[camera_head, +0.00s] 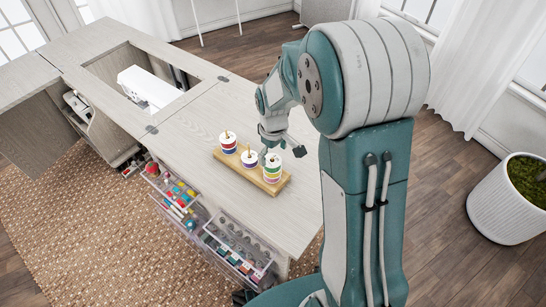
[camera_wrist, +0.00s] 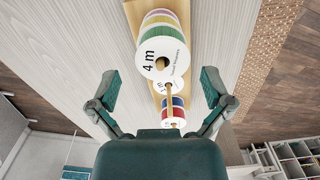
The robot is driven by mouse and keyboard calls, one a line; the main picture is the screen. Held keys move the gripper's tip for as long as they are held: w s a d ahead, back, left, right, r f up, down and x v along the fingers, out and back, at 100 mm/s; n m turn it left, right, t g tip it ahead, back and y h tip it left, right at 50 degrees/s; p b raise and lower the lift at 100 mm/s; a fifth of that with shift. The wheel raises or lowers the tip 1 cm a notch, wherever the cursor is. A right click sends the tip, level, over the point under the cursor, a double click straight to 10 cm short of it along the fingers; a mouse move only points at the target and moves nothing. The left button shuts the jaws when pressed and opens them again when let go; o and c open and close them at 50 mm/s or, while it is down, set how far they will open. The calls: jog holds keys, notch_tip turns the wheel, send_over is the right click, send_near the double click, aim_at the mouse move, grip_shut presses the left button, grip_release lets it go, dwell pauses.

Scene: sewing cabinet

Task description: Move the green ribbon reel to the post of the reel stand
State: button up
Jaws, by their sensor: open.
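The green ribbon reel (camera_head: 272,167) looks to be the top one of a stack on the right-hand post of the reel stand (camera_head: 222,158), with yellow and purple bands below it. In the wrist view its white face marked "4 m" (camera_wrist: 150,56) points toward the camera, with the post tip through its hole. My gripper (camera_wrist: 160,74) is open and empty, its fingers spread to either side of the stand's line of reels. In the head view my gripper (camera_head: 284,148) is just above and beside that stack, partly hidden by my arm.
The left post holds a stack of red, white and blue reels (camera_head: 228,144); the middle post holds a low purple-edged reel (camera_head: 249,160). A white sewing machine (camera_head: 150,88) sits in the cabinet opening. Clear drawers (camera_head: 236,250) stand below the front edge. The tabletop (camera_head: 200,117) behind the stand is clear.

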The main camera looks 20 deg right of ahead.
notch_tip(320, 180, up, 10)
dwell(0.3)
dwell(0.4)
jog(key=s+r+m+t, duration=0.2)
jog(key=s+r, duration=0.3)
jog(key=s, duration=0.5)
jog(key=s+r+m+t, duration=0.3)
jog(key=s+r+m, duration=0.1)
jog(key=s, duration=0.6)
jog(key=shift+s+r+t, duration=0.3)
jog(key=shift+r, duration=0.4)
jog(key=shift+a, duration=0.1)
